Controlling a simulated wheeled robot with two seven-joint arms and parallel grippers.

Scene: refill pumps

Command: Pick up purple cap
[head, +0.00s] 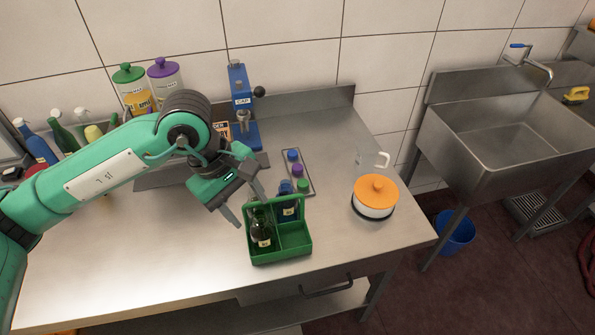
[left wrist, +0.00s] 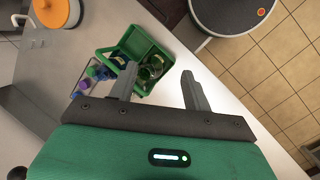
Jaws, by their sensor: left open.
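The purple cap (head: 297,171) sits in a small grey rack (head: 311,190) on the steel table, between a blue cap (head: 292,155) and a green cap (head: 303,185). In the left wrist view the purple cap (left wrist: 91,71) shows small, left of the fingers. My left gripper (head: 244,202) is open and empty, above the table to the left of the rack and close to the green carrier. It also shows in the left wrist view (left wrist: 159,73). My right gripper is not in view.
A green carrier (head: 281,259) holding a dark green bottle (head: 262,236) and a blue bottle (head: 286,200) stands in front of the rack. An orange-lidded pot (head: 375,196) stands to the right. A blue press (head: 241,100) stands behind. The table's front left is clear.

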